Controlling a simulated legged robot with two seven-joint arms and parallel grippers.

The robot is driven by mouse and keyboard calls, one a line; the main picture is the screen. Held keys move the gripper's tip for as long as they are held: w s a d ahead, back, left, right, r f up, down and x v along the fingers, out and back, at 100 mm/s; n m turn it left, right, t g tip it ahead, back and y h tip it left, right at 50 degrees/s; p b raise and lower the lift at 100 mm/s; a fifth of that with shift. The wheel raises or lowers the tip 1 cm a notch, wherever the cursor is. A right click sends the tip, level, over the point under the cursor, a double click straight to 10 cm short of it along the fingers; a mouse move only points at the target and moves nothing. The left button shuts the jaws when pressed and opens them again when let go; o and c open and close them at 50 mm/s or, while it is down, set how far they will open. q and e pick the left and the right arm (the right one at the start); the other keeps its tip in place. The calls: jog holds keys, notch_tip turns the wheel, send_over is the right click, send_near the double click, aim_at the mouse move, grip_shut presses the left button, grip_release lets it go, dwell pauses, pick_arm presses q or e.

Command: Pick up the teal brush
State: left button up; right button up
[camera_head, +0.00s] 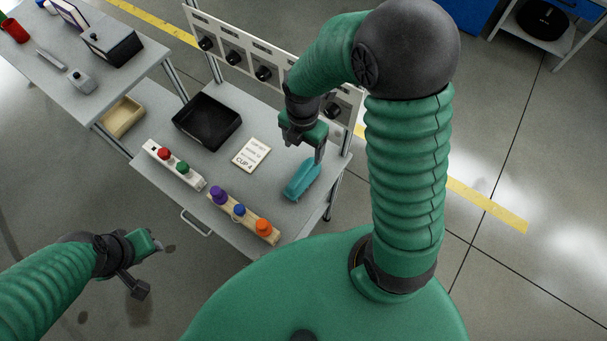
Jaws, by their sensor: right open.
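The teal brush (302,180) lies on the right part of the grey workbench (225,185), near its right edge. My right gripper (308,153) is above the brush, with its jaws apart and pointing down. One finger comes close to the far end of the brush; I cannot tell whether it touches. No object shows between the jaws. My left gripper (148,266) is at the lower left, off the bench and over the floor. Its fingers are spread apart and nothing is between them.
A black tray (207,121), a card (251,154) and two boards with coloured knobs (174,165) (243,217) share the bench. A panel with dark knobs (262,62) stands along its back. A beige bin (122,117) is to the left. Another table (62,63) stands at the upper left.

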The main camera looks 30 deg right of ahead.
aim_at(302, 167)
jog(key=f, duration=0.5)
jog(key=f+b, duration=0.1)
jog(key=f, duration=0.2)
jog(key=shift+s+a+f, duration=0.15)
jog(key=shift+a, duration=0.25)
jog(key=f, duration=0.4)
jog(key=s+d+f, duration=0.1)
jog(key=f, duration=0.1)
jog(key=shift+b, duration=0.3)
jog(key=shift+w+a, duration=0.15)
jog(key=shift+a, duration=0.2)
jog(key=shift+c, duration=1.4)
jog(key=shift+d, duration=0.1)
jog(key=c, duration=1.1)
pick_arm(q)
jog(key=shift+s+a+f, duration=0.15)
jog(key=shift+a+f, duration=0.05)
jog(key=shift+f, duration=0.3)
jog(key=shift+s+a+f, duration=0.1)
jog(key=shift+a+f, duration=0.05)
jog(key=shift+f, duration=0.35)
pick_arm(e)
jog(key=shift+c, duration=0.2)
jog(key=shift+r, duration=0.1)
